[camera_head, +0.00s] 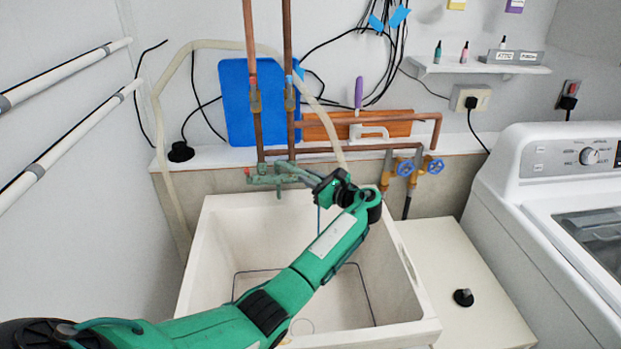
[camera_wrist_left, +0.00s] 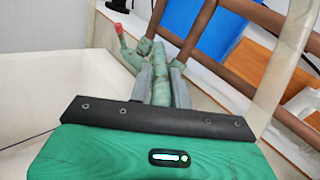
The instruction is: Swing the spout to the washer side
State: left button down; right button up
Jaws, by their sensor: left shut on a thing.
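The faucet (camera_head: 268,179) is a greenish, weathered metal fixture on two copper pipes above the back of the sink (camera_head: 215,225). Its spout (camera_wrist_left: 161,82) runs between my left gripper's fingers in the wrist view. My left gripper (camera_head: 312,179) is shut on the spout, just right of the faucet body in the head view, and hides much of the spout there. A red-tipped faucet part (camera_wrist_left: 119,31) shows in the wrist view. The washer (camera_head: 545,195) is the white machine at the right. My right gripper is not in view.
A pale hose (camera_head: 165,130) loops over the pipes and down toward the sink. A white cabinet top (camera_head: 455,270) with a black knob lies between sink and washer. A blue board (camera_head: 240,100) leans behind the pipes.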

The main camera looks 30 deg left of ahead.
pick_arm(q)
jog(key=c, duration=1.3)
grip_release()
jog(key=shift+c, duration=0.2)
